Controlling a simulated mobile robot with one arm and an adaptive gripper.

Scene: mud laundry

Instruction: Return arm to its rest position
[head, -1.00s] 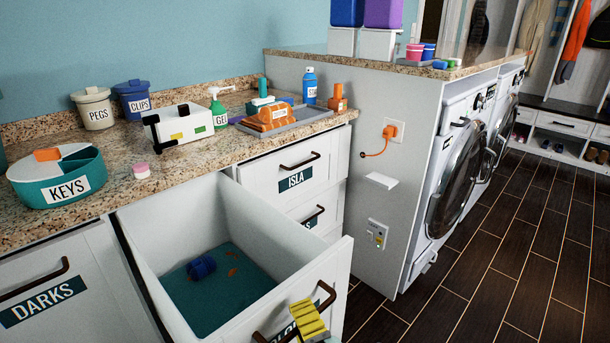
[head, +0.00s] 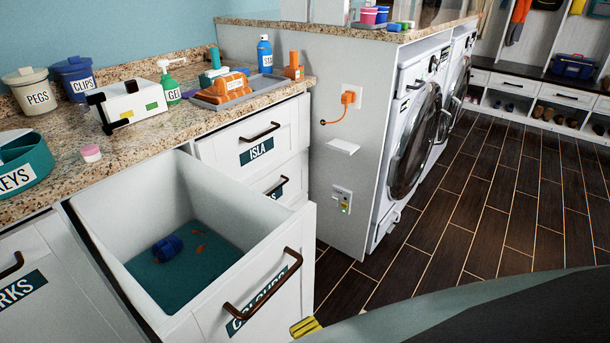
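Only a small yellow ribbed part of my gripper (head: 306,327) shows, at the bottom edge of the head view. It is just right of and below the front of the open drawer (head: 190,205). A large dark and grey-green part of my arm (head: 500,315) fills the lower right corner. The rest of the gripper is hidden or out of frame, so I cannot tell whether it is open or shut. The drawer is pulled out, with a blue rolled item (head: 167,248) and small orange bits on its teal bottom.
The granite counter (head: 120,150) holds labelled tubs, a white box (head: 133,108), bottles and a grey tray (head: 225,100) with an orange object. Washing machines (head: 415,130) stand beyond a grey side panel (head: 310,150). The dark tiled floor (head: 480,220) at right is open.

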